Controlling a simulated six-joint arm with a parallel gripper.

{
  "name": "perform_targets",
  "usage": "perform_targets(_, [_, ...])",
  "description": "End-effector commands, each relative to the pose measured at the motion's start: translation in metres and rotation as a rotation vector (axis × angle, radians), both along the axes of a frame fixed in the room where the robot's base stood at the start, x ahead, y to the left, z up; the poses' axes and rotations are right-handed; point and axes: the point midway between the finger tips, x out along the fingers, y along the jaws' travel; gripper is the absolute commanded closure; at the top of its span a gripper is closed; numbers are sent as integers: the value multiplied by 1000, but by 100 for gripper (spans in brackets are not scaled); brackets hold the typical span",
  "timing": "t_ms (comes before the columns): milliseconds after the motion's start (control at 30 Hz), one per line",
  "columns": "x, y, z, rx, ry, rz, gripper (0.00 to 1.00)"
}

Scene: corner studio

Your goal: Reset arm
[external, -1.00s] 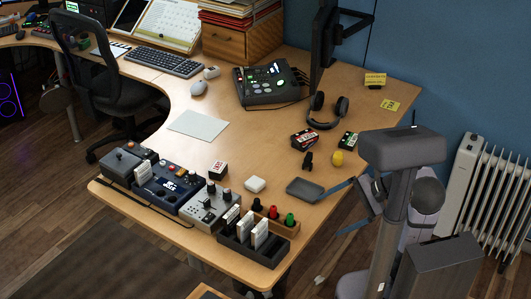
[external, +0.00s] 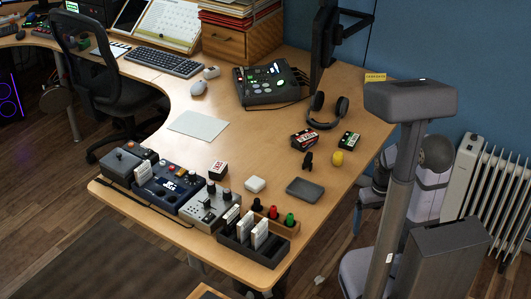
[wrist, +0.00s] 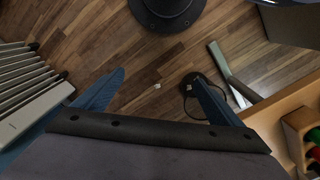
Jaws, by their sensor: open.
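My gripper (wrist: 156,76) shows in the wrist view as two blue fingers spread well apart, with nothing between them but the wood floor below. It is open and empty. In the external view my arm stands at the right, beyond the desk's right edge, and its own links mostly hide the gripper. The desk (external: 330,215) is clear of my arm. A dark grey tray (external: 305,189) lies flat and empty near the desk's right edge.
A radiator (external: 485,185) stands at the right; the wrist view shows it at left (wrist: 28,90). A yellow object (external: 338,158), small boxes (external: 304,140), headphones (external: 327,112) and a wooden holder (external: 271,222) stand on the desk. The wrist view shows the desk edge at right.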

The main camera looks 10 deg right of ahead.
Motion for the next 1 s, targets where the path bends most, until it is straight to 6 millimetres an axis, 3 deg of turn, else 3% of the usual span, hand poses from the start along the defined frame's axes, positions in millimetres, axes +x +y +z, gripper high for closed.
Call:
perform_targets(33, [0,0,31,0,0,-1,10])
perform_targets(300, [0,0,111,0,1,0,10])
perform_targets(500, [0,0,158,0,1,0,10])
perform_targets(700, [0,0,184,0,2,1,10])
perform_targets(1000, [0,0,188,0,1,1,10])
